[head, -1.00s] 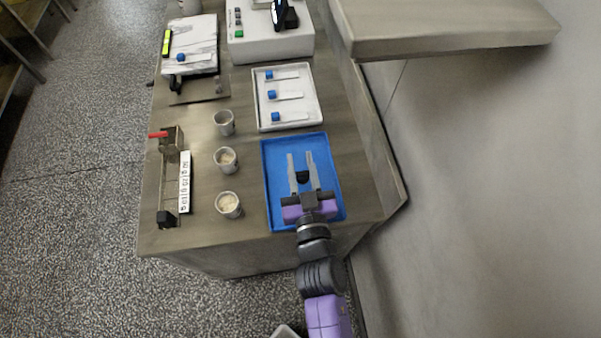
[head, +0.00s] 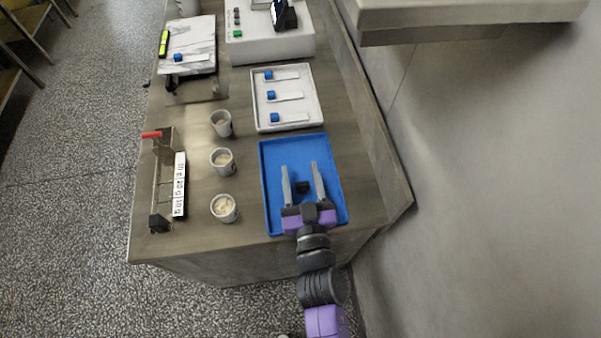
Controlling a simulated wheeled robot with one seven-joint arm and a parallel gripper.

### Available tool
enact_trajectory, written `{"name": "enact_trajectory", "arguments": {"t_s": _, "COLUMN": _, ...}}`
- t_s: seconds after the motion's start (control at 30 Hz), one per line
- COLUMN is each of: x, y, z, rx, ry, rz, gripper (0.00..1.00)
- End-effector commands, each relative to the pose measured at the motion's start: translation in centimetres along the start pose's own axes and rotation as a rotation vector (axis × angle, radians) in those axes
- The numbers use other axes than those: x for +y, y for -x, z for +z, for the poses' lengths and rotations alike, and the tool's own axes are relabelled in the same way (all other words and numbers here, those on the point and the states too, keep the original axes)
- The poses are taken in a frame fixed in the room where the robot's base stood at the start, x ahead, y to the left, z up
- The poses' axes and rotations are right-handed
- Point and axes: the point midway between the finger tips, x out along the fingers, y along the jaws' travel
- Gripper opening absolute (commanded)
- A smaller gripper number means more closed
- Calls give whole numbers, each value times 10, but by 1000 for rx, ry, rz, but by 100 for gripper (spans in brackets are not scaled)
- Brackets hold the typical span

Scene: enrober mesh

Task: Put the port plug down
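The port plug (head: 302,187) is a small black piece at the blue tray (head: 278,149), between the fingers of my gripper (head: 301,174). The two grey fingers are spread apart, with a gap on each side of the plug. The plug appears to lie on the tray floor, though its exact height is hard to tell from above. My purple and black wrist reaches over the tray's front edge.
Three cups (head: 223,162) stand in a row left of the tray. A white tray (head: 311,95) with several blue-ended pieces lies behind. A clear holder with a red part (head: 151,135) is at the left. A wall runs along the right.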

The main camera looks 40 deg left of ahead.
Motion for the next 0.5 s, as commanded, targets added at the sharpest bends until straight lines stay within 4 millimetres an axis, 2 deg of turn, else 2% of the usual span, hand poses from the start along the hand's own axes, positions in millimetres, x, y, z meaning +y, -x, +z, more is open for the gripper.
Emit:
{"name": "enact_trajectory", "arguments": {"t_s": 0.33, "x": 0, "y": 0, "z": -5, "rx": -1, "ry": 0, "rz": -1, "gripper": 50}}
{"name": "enact_trajectory", "arguments": {"t_s": 0.5, "x": 0, "y": 24, "z": -1, "rx": -4, "ry": 0, "rz": -1, "gripper": 50}}
